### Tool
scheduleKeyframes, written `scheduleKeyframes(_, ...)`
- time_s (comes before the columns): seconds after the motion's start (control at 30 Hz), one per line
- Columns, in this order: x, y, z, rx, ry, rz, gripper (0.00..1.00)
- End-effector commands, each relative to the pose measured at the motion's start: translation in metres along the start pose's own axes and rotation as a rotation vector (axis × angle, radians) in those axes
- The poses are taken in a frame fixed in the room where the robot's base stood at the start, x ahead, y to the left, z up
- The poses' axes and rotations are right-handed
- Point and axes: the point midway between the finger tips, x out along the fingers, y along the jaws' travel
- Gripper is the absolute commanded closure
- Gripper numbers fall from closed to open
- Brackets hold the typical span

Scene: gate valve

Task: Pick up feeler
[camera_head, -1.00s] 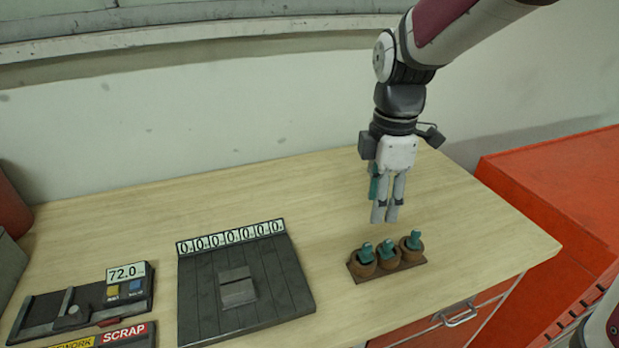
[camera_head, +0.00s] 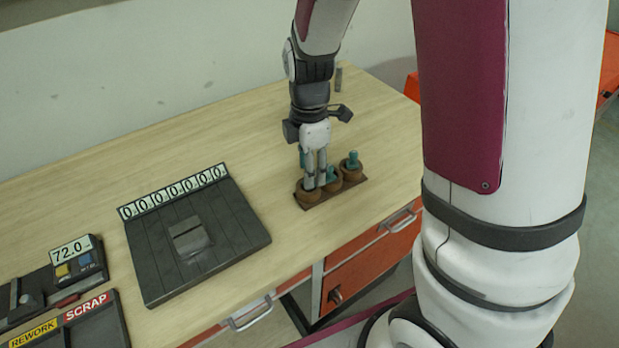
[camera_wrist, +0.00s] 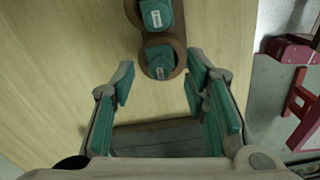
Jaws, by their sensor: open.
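Three teal feelers stand in round brown cups on a small brown rack (camera_head: 309,206) on the table. In the head view the right feeler (camera_head: 351,160) and the middle feeler (camera_head: 331,175) show. My gripper (camera_head: 315,186) points down at the left cup, and its fingers largely hide the feeler there. In the wrist view the near feeler (camera_wrist: 160,62) sits at the level of my open fingertips (camera_wrist: 160,79), between them in the picture. A second feeler (camera_wrist: 156,14) is beyond it. I cannot tell whether a finger touches the cup.
A dark plate with number displays (camera_head: 190,235) lies left of the rack. A device reading 72.0 (camera_head: 73,250) and a tray labelled REWORK and SCRAP (camera_head: 75,330) are farther left. Orange drawers (camera_head: 365,262) are below.

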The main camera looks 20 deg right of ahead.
Motion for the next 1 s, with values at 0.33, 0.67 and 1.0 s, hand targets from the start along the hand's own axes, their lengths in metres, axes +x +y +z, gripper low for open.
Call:
scheduleKeyframes(0.33, 0.022, 0.0, 0.0, 0.0, 0.001, 0.0, 0.59)
scheduleKeyframes(0.67, 0.021, 0.0, 0.0, 0.0, 0.001, 0.0, 1.0)
scheduleKeyframes(1.0, 0.02, 0.0, 0.0, 0.0, 0.001, 0.001, 1.0)
